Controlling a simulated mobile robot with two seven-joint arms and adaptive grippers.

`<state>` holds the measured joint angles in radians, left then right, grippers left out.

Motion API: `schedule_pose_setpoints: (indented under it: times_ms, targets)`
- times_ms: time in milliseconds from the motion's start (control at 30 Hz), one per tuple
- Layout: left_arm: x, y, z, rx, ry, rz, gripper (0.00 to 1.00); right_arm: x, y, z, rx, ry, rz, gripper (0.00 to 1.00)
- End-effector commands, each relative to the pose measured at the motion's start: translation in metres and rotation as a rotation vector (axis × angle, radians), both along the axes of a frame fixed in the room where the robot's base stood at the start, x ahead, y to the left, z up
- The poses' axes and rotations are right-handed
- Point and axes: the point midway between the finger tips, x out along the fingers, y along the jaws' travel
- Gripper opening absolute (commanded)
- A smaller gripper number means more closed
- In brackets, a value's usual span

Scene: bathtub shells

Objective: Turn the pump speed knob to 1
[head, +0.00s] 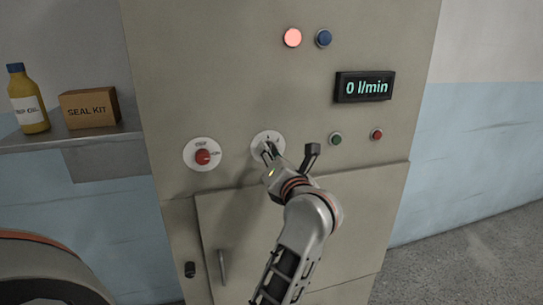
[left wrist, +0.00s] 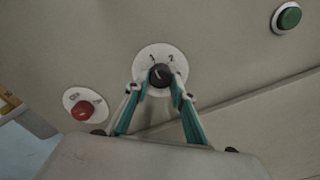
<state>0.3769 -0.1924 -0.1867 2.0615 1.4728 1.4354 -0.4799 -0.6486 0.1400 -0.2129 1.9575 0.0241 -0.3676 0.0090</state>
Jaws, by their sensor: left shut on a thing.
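The pump speed knob (left wrist: 160,76) is a round dark knob on a white dial plate (left wrist: 151,52) in the left wrist view. Numerals show along the plate's upper part; one at the right looks like 2. A faint light mark shows on the knob, but I cannot tell exactly where it points. My left gripper (left wrist: 160,88) has its teal fingers on both sides of the knob, shut on it. In the head view the left gripper (head: 268,154) covers much of the white dial plate (head: 263,138). My right gripper is in neither view.
A red switch (head: 203,157) on a white plate is left of the dial. A display (head: 364,87) reads 0 l/min. A lit red lamp (head: 292,37), a blue button (head: 323,38), a green button (head: 335,139) and a red button (head: 377,134) are on the panel. A shelf (head: 60,139) is left.

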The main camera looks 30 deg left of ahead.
Motion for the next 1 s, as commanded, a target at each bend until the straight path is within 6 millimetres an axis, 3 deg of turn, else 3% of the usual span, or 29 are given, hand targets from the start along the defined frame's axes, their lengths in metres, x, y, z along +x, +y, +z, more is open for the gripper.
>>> schedule_pose_setpoints:
  times_ms: [200, 233, 300, 800, 1000]
  targets:
    - [0.0, 0.0, 0.002, 0.002, -0.004, 0.001, 0.03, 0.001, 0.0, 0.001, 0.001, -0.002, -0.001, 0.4]
    - [0.0, 0.0, 0.002, 0.003, -0.005, 0.0, 0.27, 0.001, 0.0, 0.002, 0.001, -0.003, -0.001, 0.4]
    - [0.0, 0.0, 0.002, 0.002, -0.004, 0.001, 0.41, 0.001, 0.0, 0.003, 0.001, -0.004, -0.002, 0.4]
    - [0.0, 0.0, 0.001, 0.004, 0.002, 0.0, 0.41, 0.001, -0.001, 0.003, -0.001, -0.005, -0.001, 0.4]
    - [0.0, 0.0, 0.003, 0.069, 0.081, 0.0, 0.41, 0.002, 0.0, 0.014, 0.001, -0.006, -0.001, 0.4]
